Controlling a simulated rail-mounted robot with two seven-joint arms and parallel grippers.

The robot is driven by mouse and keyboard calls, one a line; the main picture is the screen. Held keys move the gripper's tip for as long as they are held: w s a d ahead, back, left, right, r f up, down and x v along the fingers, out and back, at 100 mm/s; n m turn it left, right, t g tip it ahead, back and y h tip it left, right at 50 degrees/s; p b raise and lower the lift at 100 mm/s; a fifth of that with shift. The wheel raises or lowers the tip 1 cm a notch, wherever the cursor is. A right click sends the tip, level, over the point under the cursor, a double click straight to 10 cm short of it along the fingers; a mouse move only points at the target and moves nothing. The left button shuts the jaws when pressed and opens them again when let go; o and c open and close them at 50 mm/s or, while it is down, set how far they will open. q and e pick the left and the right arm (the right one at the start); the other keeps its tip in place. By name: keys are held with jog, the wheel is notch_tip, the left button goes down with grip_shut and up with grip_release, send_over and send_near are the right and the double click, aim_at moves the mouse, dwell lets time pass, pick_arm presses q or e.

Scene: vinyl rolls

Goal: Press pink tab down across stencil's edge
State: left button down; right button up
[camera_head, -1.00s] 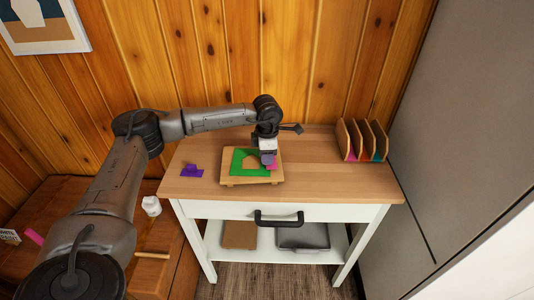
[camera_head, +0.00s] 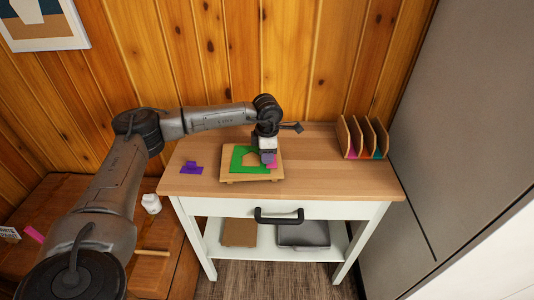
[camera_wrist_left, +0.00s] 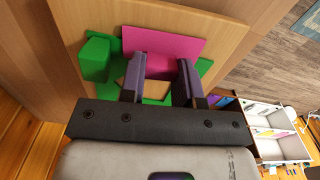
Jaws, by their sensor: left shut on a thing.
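The green stencil (camera_head: 239,160) lies flat on a light wooden board (camera_head: 230,178) on the table, with a house-shaped opening showing wood. My left gripper (camera_head: 268,160) points down over the stencil's right side. The pink tab (camera_head: 273,162) shows beside the fingertips at that edge. The gripped part is mostly hidden. My right gripper is not in view.
A purple tab (camera_head: 191,168) lies on the table left of the board. A wooden rack (camera_head: 362,140) with pink and teal pieces stands at the back right. The tabletop (camera_head: 320,175) right of the board is clear. A wood wall rises behind.

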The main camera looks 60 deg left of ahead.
pick_arm(q)
jog(key=shift+c, duration=1.3)
grip_release()
jog(key=shift+r, duration=0.1)
jog(key=shift+r+p, duration=2.75)
jog(key=shift+r, duration=0.7)
jog(key=shift+w, duration=0.1)
